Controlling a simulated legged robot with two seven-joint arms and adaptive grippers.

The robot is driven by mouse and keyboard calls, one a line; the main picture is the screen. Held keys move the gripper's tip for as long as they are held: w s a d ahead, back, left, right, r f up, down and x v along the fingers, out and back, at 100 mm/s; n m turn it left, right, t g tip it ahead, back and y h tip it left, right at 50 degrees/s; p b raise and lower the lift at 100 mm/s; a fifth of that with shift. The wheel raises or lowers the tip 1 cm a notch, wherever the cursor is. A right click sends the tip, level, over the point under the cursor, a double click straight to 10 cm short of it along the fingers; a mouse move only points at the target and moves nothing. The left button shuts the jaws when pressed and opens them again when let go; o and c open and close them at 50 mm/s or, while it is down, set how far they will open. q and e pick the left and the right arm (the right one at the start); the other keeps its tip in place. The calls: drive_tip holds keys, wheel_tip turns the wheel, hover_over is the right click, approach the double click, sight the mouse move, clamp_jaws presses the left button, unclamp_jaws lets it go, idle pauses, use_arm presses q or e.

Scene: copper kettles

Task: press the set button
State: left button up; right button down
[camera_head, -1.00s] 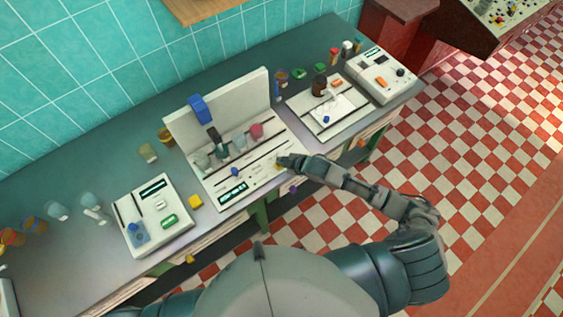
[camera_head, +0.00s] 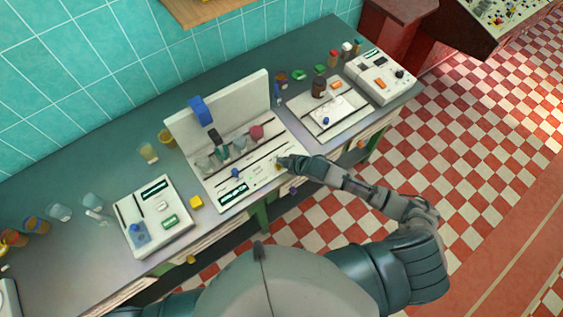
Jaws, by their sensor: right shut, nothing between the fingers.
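The middle device (camera_head: 218,110) is a white station with an upright back panel, a blue head and a flat front base. Its front base carries a dark display (camera_head: 233,195), a blue knob (camera_head: 235,173) and small controls, among them a yellowish one (camera_head: 278,167). My right gripper (camera_head: 281,162) is shut and empty at the right part of this base, over or beside the yellowish control. I cannot tell whether it touches. No label reading "set" is legible, and my fingers hide part of the panel. My left gripper is not in view.
A white device (camera_head: 180,238) with a green button (camera_head: 169,221) stands to the left, near a yellow block (camera_head: 196,202). Another tray device (camera_head: 305,112) and a white box (camera_head: 378,72) stand to the right. Glasses and bottles line the bench (camera_head: 75,175).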

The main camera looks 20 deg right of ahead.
drive_tip(key=shift+r, duration=0.4)
drive_tip(key=shift+p, duration=0.3)
wheel_tip(320, 180, up, 3)
drive_tip(key=p, duration=0.3)
drive_tip(key=shift+f, duration=0.1)
drive_tip(key=shift+r+p, duration=0.3)
drive_tip(key=shift+r, duration=0.85)
